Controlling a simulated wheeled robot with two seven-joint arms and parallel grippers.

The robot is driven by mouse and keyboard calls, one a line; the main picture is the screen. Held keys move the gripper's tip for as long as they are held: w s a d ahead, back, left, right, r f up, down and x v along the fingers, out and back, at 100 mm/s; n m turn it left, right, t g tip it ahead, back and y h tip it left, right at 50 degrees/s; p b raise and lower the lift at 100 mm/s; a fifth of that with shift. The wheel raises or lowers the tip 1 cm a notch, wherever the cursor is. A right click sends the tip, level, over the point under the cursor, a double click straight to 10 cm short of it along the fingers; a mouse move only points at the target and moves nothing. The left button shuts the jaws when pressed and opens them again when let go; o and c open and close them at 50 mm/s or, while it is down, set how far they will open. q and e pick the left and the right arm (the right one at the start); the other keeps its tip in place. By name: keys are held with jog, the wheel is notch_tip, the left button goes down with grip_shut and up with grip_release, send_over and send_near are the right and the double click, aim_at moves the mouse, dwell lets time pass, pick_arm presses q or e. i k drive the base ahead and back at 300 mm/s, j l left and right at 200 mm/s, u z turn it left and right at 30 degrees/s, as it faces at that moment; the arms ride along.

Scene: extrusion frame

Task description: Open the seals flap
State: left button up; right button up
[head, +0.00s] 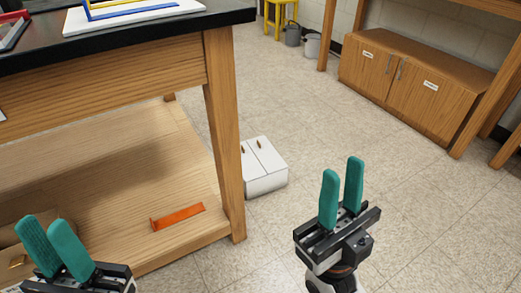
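A white box (264,178) stands on the floor beside the workbench leg. Its top has two panels side by side, each with a small brown tab. A low wooden cabinet (415,85) at the back right has two closed doors with small white labels, too small to read. I cannot tell which panel or door is the seals flap. My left gripper (43,224) is at the lower left, in front of the bench's lower shelf, open and empty. My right gripper (342,166) is right of the white box and apart from it, open and empty.
The wooden workbench (110,78) with a dark top fills the left. An orange piece (178,217) lies on its lower shelf (140,150). A yellow stool (280,15) and grey buckets (312,45) stand at the back. The floor (340,125) in the middle is clear.

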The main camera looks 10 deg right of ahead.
aim_at(271, 161)
jog(key=u, duration=1.65)
jog(key=l+u, duration=0.1)
jog(key=l, duration=0.35)
jog(key=k+l, duration=0.1)
jog(key=l, duration=0.4)
jog(key=k+l+u, duration=0.15)
jog(key=l, duration=0.3)
jog(key=l+u, duration=0.1)
jog(key=l, duration=0.35)
jog(key=k+l+u, duration=0.1)
jog(key=l, duration=0.35)
jog(key=k+l, duration=0.15)
jog(key=l, duration=0.3)
jog(key=k+l, duration=0.1)
jog(key=l, duration=0.7)
jog(key=k+l, duration=0.15)
jog(key=l, duration=0.25)
jog(key=u, duration=0.05)
